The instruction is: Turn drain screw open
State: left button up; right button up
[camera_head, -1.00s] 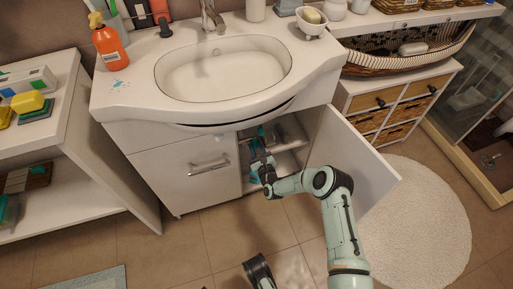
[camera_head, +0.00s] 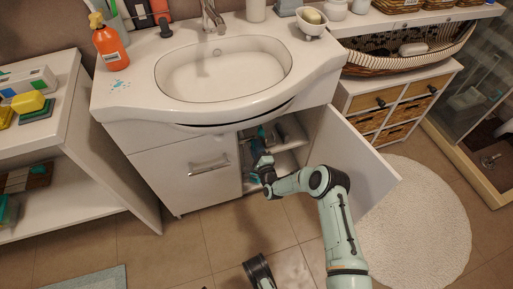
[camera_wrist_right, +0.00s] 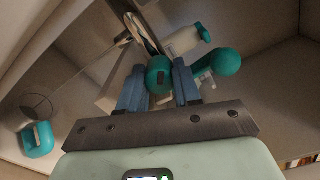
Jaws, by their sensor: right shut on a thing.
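The drain screw appears to be the round teal knob (camera_wrist_right: 159,75) under the sink, seen end-on in the right wrist view. My right gripper (camera_wrist_right: 159,82) has a blue finger on each side of the knob and is shut on it. In the head view my right gripper (camera_head: 258,150) reaches through the open right side of the vanity cabinet, and the knob is too small to make out there. How far the knob is turned cannot be told.
The cabinet door (camera_head: 352,160) stands open to the right of my right arm. A teal ball-ended item (camera_wrist_right: 228,62) and a white-and-teal item (camera_wrist_right: 182,41) are close to the fingers. A teal object (camera_wrist_right: 38,139) lies at the left. The washbasin (camera_head: 222,70) is above.

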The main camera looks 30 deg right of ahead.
jog(key=n, duration=1.1)
jog(key=shift+p, duration=0.35)
jog(key=n, duration=0.4)
jog(key=shift+n, duration=0.3)
jog(key=n, duration=0.5)
jog(key=shift+f, duration=0.1)
pick_arm(q)
jog(key=w, duration=0.1)
jog(key=w+r, duration=0.1)
jog(key=shift+w+d+r+t+p, duration=0.15)
jog(key=shift+w+t+p, duration=0.15)
jog(key=shift+w+t, duration=0.1)
pick_arm(e)
jog(key=n, duration=0.4)
jog(key=shift+n, duration=0.4)
jog(key=o, duration=1.1)
jog(key=shift+c, duration=0.2)
